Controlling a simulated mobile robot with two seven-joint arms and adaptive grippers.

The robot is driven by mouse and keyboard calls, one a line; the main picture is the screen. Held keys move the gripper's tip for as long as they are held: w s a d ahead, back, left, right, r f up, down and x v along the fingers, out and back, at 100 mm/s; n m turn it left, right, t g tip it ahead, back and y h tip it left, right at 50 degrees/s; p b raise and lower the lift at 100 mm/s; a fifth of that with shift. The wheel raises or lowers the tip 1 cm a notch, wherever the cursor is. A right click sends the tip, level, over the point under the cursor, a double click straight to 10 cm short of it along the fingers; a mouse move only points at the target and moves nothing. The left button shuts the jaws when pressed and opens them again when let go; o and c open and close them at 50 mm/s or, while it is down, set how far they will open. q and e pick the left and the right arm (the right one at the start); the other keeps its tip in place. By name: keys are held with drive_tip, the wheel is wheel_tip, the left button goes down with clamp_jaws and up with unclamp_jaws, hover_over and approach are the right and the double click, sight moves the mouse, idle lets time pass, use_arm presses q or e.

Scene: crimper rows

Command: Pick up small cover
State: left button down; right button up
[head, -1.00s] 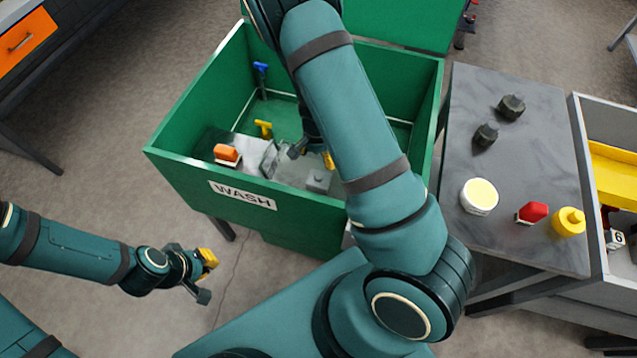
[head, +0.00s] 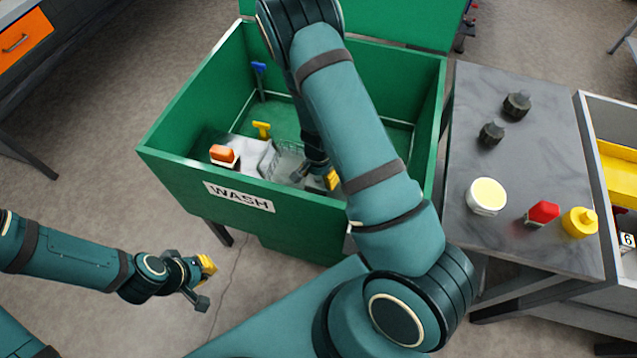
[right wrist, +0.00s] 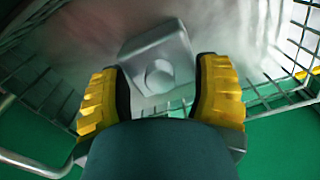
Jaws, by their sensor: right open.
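The small cover (right wrist: 157,56) is a grey, square metal piece with a round boss. In the right wrist view it lies in a wire basket (right wrist: 275,95). My right gripper (right wrist: 158,70) is open, with its yellow-padded fingers on either side of the cover's near part; I cannot tell whether they touch it. In the head view my right gripper (head: 316,178) reaches down into the green wash bin (head: 175,178) and hides the cover.
In the bin are an orange-topped brush (head: 223,155), a yellow-handled tool (head: 262,130) and a blue-handled tool (head: 259,70). The bin walls and basket wires surround my right gripper. A grey table (head: 535,165) with jars and bottles stands at the right.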

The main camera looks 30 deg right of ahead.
clamp_jaws()
drive_tip(key=shift+r, duration=0.1)
